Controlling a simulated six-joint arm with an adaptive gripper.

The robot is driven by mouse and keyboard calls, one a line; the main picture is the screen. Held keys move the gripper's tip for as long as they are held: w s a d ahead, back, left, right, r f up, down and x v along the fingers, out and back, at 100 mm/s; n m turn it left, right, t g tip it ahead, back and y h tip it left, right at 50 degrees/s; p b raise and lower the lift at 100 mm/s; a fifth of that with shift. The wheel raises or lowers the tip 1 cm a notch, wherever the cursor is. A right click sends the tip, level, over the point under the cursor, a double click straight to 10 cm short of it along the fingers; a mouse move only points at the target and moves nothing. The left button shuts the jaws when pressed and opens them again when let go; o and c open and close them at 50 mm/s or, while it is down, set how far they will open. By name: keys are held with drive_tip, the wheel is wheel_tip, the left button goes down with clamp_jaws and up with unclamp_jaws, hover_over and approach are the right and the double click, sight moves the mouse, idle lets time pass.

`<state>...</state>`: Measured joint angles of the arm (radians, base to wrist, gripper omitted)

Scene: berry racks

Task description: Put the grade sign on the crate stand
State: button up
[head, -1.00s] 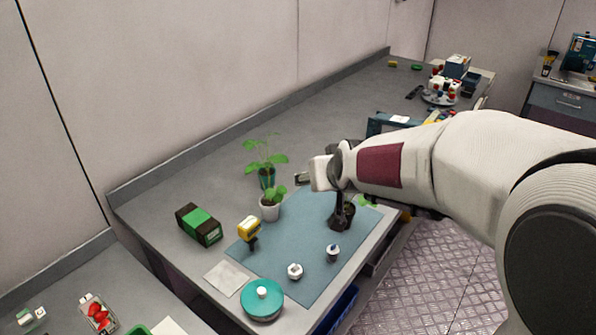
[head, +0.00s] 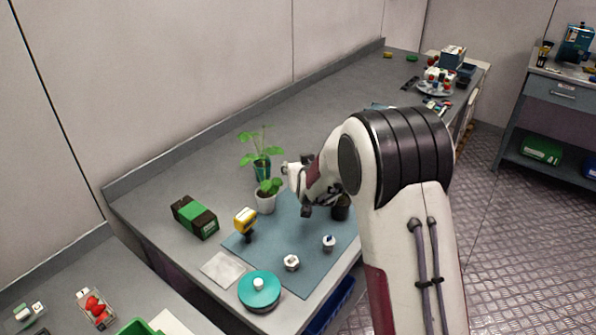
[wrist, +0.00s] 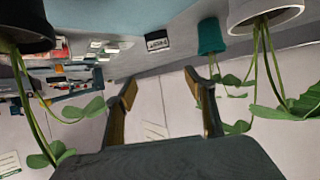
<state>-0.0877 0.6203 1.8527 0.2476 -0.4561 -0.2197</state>
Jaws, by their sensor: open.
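A small dark block with a white label, perhaps the grade sign, lies on the bench in the wrist view (wrist: 157,40). The wrist picture is upside down. My gripper (wrist: 168,85) is open, its two fingers apart with nothing between them, and the block is beyond them. In the head view my gripper (head: 306,210) is over the blue mat, between the potted plants; my arm hides part of the bench behind it. A sliver of blue frame (head: 378,106), perhaps the crate stand, shows behind my arm. A blue frame also shows in the wrist view (wrist: 68,88).
A white pot (head: 264,203) and teal pot (head: 262,170) with plants stand left of my gripper, a black pot (head: 341,208) right. A yellow device (head: 245,221), green-and-black box (head: 194,216) and teal disc (head: 259,291) are nearer. Bare bench lies farther back.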

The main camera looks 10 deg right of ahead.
drive_tip(key=shift+t+h, duration=0.3)
drive_tip(key=shift+t, duration=0.1)
drive_tip(key=w+f, duration=0.2)
drive_tip(key=f, duration=0.2)
drive_tip(key=shift+w+d+f, duration=0.1)
drive_tip(key=shift+w+f, duration=0.05)
drive_tip(key=shift+w, duration=0.25)
drive_tip(key=shift+x, duration=1.3)
drive_tip(key=shift+x, duration=1.45)
drive_tip(key=shift+w+a+f, duration=0.1)
drive_tip(key=shift+w+f, duration=0.2)
drive_tip(key=shift+w, duration=0.2)
drive_tip(key=shift+w+a+f, duration=0.15)
drive_tip(key=shift+w+f, duration=0.15)
drive_tip(key=shift+w, duration=0.2)
drive_tip(key=c, duration=1.1)
